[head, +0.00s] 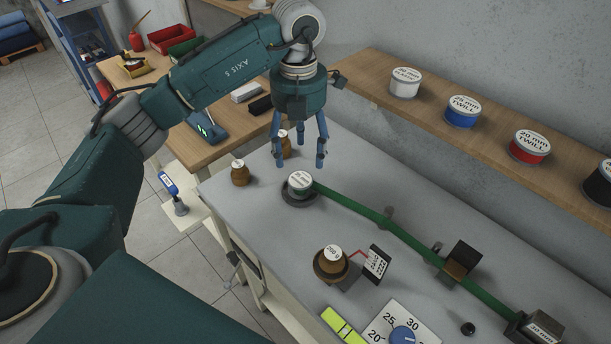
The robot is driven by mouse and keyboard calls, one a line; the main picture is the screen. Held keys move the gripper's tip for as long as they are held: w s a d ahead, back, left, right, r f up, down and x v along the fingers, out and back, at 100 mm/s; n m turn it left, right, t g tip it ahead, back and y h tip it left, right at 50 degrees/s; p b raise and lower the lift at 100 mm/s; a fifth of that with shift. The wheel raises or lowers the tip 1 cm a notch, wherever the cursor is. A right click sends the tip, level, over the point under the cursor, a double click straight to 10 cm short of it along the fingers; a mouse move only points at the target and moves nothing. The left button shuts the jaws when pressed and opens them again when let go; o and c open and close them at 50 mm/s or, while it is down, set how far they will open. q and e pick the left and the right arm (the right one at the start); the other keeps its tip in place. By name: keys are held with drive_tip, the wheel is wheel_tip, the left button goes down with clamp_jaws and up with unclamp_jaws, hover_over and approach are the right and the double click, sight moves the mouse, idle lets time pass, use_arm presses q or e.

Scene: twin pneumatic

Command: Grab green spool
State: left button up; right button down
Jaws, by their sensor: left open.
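The green spool (300,184) has a pale round label on top. It sits on a dark round base (300,199) at the back left of the grey bench. A green ribbon (392,233) runs from it to the lower right along the bench. My left gripper (300,160) hangs from above with its blue fingers apart, pointing down. Its fingertips show just above the spool in the picture, and nothing is between them. How high they are over the spool is hard to tell. My right gripper is out of the picture.
Two brown weights (240,172) stand left of the spool, one partly behind a finger. Dark guide blocks (461,262) stand along the ribbon. A brown weight (332,262) and a dial (402,334) are nearer. The wall shelf (437,118) holds several spools.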

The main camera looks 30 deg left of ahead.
sight(301, 179)
use_arm(q)
drive_tip(key=shift+s+f, duration=0.2)
drive_tip(key=shift+f, duration=1.3)
wheel_tip(301, 179, down, 4)
drive_tip(key=shift+w+d+f+p, duration=0.1)
drive_tip(key=shift+p, duration=1.1)
drive_tip(key=shift+f, duration=0.55)
drive_tip(key=c, duration=1.2)
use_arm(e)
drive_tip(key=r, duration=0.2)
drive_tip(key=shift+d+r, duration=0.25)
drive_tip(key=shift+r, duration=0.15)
